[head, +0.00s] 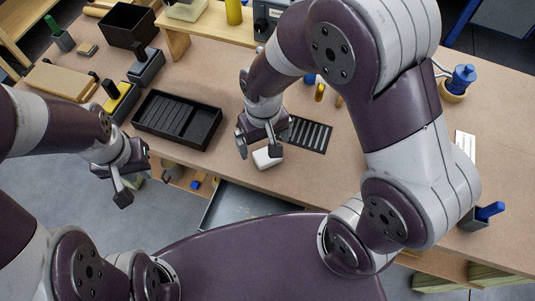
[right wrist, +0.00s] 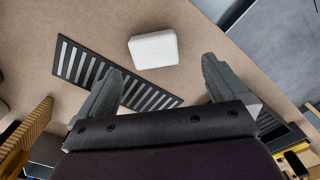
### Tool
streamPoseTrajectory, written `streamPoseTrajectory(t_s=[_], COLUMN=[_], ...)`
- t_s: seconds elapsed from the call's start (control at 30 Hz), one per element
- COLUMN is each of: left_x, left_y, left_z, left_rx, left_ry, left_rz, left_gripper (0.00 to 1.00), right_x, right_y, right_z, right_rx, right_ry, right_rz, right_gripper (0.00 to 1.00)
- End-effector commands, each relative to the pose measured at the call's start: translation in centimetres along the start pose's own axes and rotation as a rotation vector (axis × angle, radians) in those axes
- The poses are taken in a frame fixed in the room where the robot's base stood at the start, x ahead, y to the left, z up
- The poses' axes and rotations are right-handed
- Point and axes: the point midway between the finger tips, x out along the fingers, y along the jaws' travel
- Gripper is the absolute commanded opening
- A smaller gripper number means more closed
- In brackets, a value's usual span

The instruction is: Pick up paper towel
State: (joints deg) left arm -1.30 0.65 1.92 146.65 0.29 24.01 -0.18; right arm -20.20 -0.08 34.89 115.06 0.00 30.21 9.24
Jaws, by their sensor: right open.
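The paper towel appears to be the small white block-shaped pad (head: 267,156) near the front edge of the bench. In the right wrist view the white pad (right wrist: 153,49) lies flat on the brown top, ahead of my fingers and between their lines. My right gripper (head: 260,147) is open and empty, just above and beside the pad; its two spread fingers also show in the right wrist view (right wrist: 160,85). My left gripper (head: 123,186) hangs at the left, off the bench's front edge, with nothing seen in it. Its fingers look apart.
A slotted dark plate (head: 310,134) lies right beside the pad. A black divided tray (head: 178,119) stands to the left. A black bin (head: 128,25) is at the back left. A blue-topped container (head: 460,82) is at the right.

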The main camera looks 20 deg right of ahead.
Motion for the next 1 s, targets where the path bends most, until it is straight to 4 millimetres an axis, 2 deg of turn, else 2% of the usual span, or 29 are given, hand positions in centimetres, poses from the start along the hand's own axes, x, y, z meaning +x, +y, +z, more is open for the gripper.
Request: streamPoseTrajectory(t_s=[0.13,0.33,0.43,0.6,0.63,0.8,0.97,1.0], left_x=[-0.2,-0.3,-0.3,-0.3,-0.3,-0.3,-0.3,-0.3], left_y=[0.0,0.0,0.0,0.0,0.0,0.0,0.0,0.0], left_z=[0.0,0.0,0.0,0.0,0.0,0.0,0.0,0.0], left_rx=[0.0,0.0,0.0,0.0,0.0,0.0,0.0,0.0], left_ry=[0.0,0.0,0.0,0.0,0.0,0.0,0.0,0.0], left_rz=[0.0,0.0,0.0,0.0,0.0,0.0,0.0,0.0], left_gripper=[0.23,0.23,0.23,0.23,0.23,0.23,0.23,0.23], right_x=[1.7,5.4,6.1,6.1,6.1,6.1,6.1,6.1], right_y=[0.1,0.5,0.5,0.5,0.5,0.5,0.5,0.5], right_z=[0.1,0.1,0.0,0.0,0.0,0.0,0.0,0.0], right_rx=[0.001,-0.001,-0.001,0.0,0.0,0.0,0.0,0.0], right_ry=[-0.003,-0.003,0.001,0.002,0.002,0.002,0.001,0.001], right_rz=[0.001,0.001,0.0,0.0,0.0,0.0,0.0,0.0], right_gripper=[1.0,1.0,1.0,1.0,0.97,0.42,0.41,0.36])
